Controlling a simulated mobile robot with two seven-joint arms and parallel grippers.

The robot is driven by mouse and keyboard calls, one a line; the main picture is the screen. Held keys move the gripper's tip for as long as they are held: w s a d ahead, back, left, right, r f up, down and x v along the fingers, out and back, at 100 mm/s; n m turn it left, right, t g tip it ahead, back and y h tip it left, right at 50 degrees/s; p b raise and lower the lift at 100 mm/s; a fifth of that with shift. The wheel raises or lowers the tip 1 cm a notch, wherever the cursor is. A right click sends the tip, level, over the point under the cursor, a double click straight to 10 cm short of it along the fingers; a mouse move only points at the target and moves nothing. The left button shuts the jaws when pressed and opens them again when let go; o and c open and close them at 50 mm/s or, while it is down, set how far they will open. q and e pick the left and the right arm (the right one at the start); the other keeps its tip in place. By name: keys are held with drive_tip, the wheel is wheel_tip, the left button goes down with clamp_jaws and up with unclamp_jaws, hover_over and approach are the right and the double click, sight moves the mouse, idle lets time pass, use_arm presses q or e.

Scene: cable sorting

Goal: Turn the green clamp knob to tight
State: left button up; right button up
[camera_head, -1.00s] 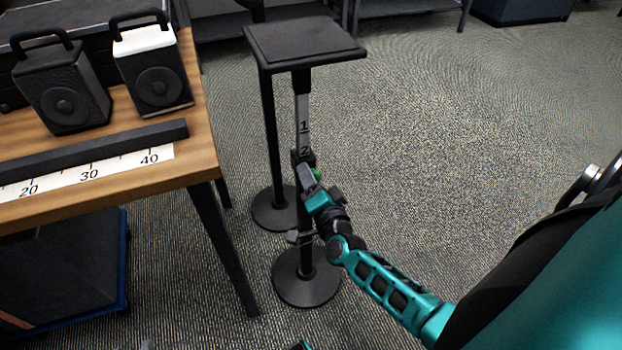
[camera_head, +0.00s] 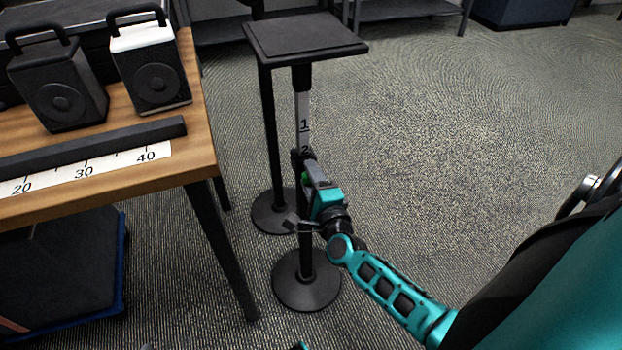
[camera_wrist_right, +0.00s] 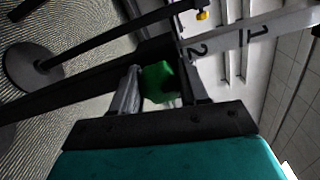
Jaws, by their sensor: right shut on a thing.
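The green clamp knob (camera_wrist_right: 160,82) sits on the collar of the front stand's post, below the numbers 1 and 2. In the right wrist view it is between the two fingers of my right gripper (camera_wrist_right: 160,88), which is shut on it. My left gripper is not in view.
A second stand with a round base (camera_head: 278,211) is just behind. Black flat tops (camera_head: 305,36) are above my gripper. A wooden table (camera_head: 190,170) with two speakers (camera_head: 62,90) and a ruler strip (camera_head: 85,172) is at the left. Carpet at the right is clear.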

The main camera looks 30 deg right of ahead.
idle(0.5)
drive_tip(key=o, duration=1)
drive_tip(key=shift+o, duration=0.2)
drive_tip(key=shift+s, duration=0.1)
drive_tip(key=p+v, duration=0.1)
drive_tip(key=v, duration=1.1)
drive_tip(key=shift+s+p, duration=0.35)
drive_tip(key=shift+s, duration=0.05)
drive_tip(key=shift+a, duration=0.1)
